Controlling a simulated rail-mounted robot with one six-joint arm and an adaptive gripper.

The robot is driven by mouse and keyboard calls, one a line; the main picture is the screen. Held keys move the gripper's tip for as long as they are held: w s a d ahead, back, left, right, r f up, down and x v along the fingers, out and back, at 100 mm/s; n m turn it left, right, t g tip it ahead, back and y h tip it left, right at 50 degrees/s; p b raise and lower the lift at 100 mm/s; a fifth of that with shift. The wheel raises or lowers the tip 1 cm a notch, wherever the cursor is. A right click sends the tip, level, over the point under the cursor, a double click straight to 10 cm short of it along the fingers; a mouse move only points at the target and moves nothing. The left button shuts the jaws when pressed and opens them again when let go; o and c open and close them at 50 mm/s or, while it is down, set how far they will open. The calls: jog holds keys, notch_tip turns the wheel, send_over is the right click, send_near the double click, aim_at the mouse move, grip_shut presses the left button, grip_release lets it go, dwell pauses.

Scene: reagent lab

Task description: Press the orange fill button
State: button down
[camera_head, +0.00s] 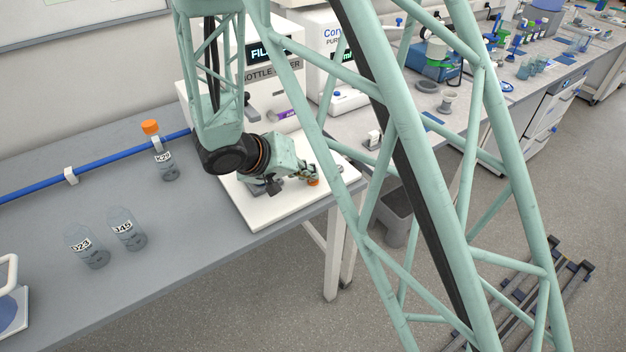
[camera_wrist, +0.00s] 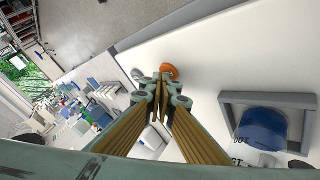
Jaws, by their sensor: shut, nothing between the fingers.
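The bottle filler (camera_head: 283,72) is a white machine with a dark "FILL" display and a white base plate (camera_head: 250,210). The orange fill button (camera_wrist: 171,71) is a small round knob on the white base; in the head view it shows at the plate's front right (camera_head: 314,183). My gripper (camera_head: 309,174) is shut and empty, low over that corner. In the wrist view its fingertips (camera_wrist: 163,80) are right beside the button and overlap its lower edge. I cannot tell whether they touch it.
A blue round item (camera_wrist: 262,124), seemingly a labelled vessel, sits in a grey square frame (camera_wrist: 224,112) on the plate. An orange-capped bottle (camera_head: 166,162) and two clear bottles (camera_head: 92,250) (camera_head: 128,232) stand on the grey bench (camera_head: 190,235). A bin (camera_head: 395,218) stands below.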

jog(key=shift+r, duration=0.75)
jog(key=shift+r, duration=0.15)
jog(key=shift+r, duration=2.4)
jog(key=shift+d, duration=0.1)
